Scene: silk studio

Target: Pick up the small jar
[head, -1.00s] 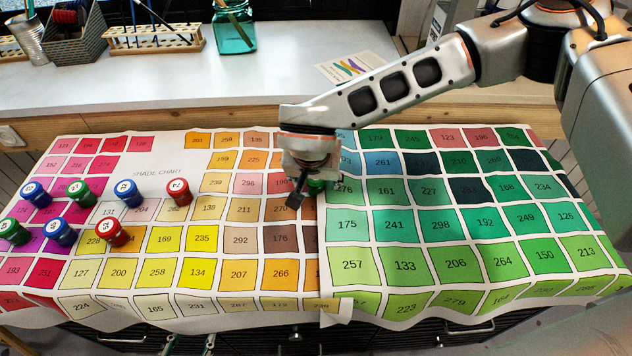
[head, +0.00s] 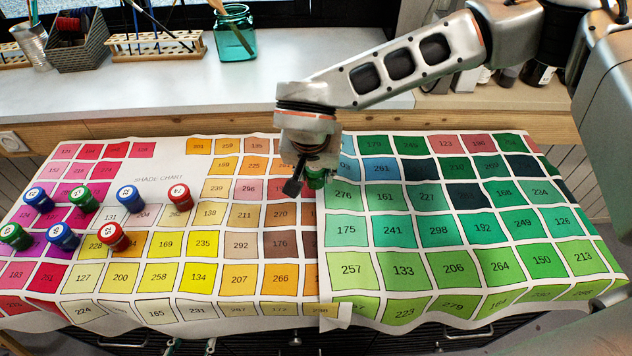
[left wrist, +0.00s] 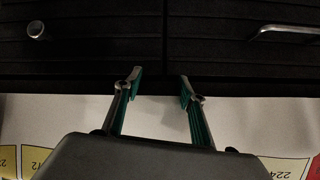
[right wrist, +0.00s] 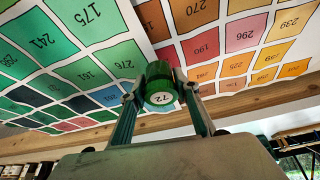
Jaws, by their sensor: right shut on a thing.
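A small green jar (head: 316,180) with a white lid label reading 72 is in my right gripper (head: 306,186), partly hidden by it in the head view. In the right wrist view, the jar (right wrist: 159,84) sits between the two fingertips, gripped and apparently clear of the chart. My left gripper (left wrist: 160,83) is open and empty, low in front of the dark drawers; only its fingertips show at the bottom edge of the head view.
A shade chart cloth (head: 160,180) of numbered colour squares covers the table. Several red, blue and green jars (head: 63,236) stand on its left part. Behind are a pale counter (head: 300,70) and a teal glass jar (head: 234,35). The chart's right half is clear.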

